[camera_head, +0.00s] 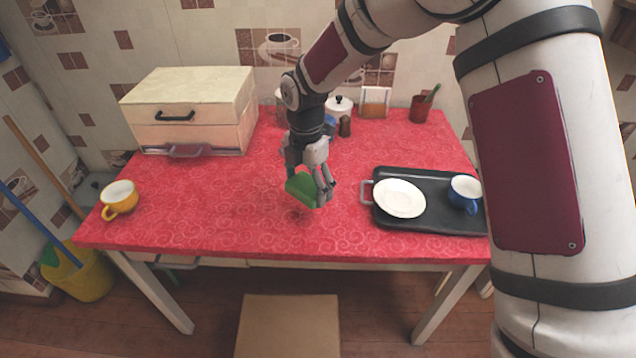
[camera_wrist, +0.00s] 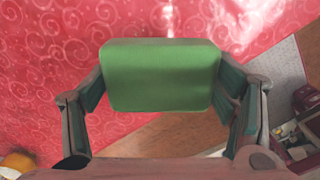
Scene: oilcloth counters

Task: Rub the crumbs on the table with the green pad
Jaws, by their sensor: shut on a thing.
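My gripper (camera_head: 320,187) is shut on the green pad (camera_head: 299,187) and holds it over the front middle of the red-covered table (camera_head: 230,215). In the wrist view the green pad (camera_wrist: 160,75) sits between both fingers of my gripper (camera_wrist: 160,95). A shadow shows on the cloth under it, and the pad appears to be a little above the table. I cannot make out any crumbs in either view.
A black tray (camera_head: 430,222) with a white plate (camera_head: 399,197) and a blue mug (camera_head: 465,192) lies right of my gripper. A yellow mug (camera_head: 119,198) stands at the left edge. A bread box (camera_head: 190,105) and small jars stand at the back. The left middle is clear.

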